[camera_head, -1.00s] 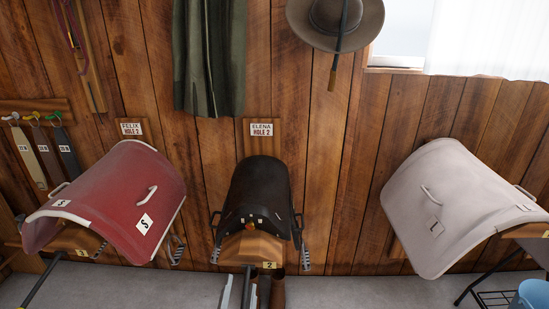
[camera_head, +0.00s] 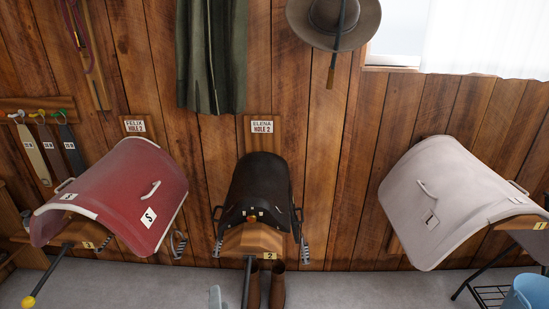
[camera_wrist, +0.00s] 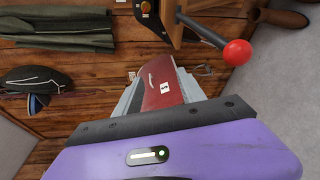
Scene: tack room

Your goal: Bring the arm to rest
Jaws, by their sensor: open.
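My gripper (camera_wrist: 160,92) shows in the wrist view as a purple body with a dark bar and two grey fingers. The fingers are apart. Between them shows a red covered saddle with a white tag (camera_wrist: 163,82), which looks farther off; I see nothing held. In the head view a small pale grey piece (camera_head: 215,297) stands at the bottom edge, left of the middle rack's pole; it may be part of my gripper, but I cannot tell.
The head view shows a red covered saddle (camera_head: 120,190), black saddle (camera_head: 259,182) and pale covered saddle (camera_head: 450,195) on wall racks. Poles stick out, one with a yellow ball (camera_head: 28,302). A red ball (camera_wrist: 237,52) is near my gripper. Brown boots (camera_head: 277,285) stand below.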

